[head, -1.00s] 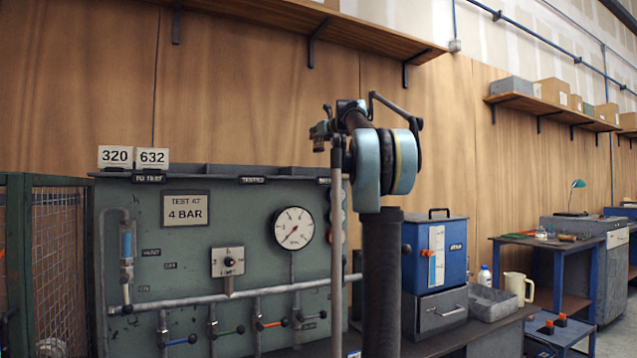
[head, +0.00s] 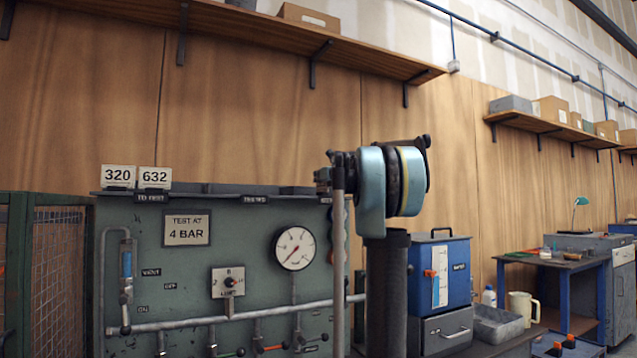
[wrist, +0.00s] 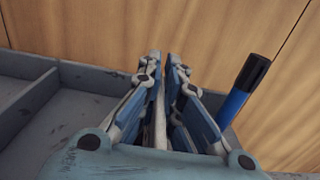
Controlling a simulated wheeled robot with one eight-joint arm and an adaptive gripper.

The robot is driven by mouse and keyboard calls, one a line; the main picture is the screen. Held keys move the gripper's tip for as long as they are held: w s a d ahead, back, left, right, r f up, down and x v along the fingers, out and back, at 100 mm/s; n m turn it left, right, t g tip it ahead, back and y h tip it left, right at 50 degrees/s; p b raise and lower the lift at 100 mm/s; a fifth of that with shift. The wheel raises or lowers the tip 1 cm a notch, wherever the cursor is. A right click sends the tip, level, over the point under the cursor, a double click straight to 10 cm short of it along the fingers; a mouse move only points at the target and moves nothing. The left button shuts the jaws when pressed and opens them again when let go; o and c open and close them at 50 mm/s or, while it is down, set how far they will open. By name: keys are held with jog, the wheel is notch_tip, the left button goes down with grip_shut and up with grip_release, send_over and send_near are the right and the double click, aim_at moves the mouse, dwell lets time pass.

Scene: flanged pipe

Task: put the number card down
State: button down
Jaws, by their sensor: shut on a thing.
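My gripper (wrist: 165,58) shows in the wrist view with its two blue-padded fingers close together. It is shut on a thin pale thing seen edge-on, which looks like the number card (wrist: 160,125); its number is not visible. The fingers are over a grey tray with dividers (wrist: 45,110). In the head view my arm hides the gripper and the held card. Two white cards, 320 (head: 118,177) and 632 (head: 155,178), stand side by side at the left of the green test panel's top ledge, above a "to test" label (head: 150,198).
A blue marker with a black cap (wrist: 242,95) stands tilted just right of the fingers. A wooden wall (wrist: 60,25) is close behind the tray. A "tested" label (head: 255,199) is further right on the panel. A shelf (head: 290,38) runs above.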

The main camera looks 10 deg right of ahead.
jog(key=c, duration=1.8)
grip_release()
jog(key=v, duration=1.2)
jog(key=shift+r, duration=0.1)
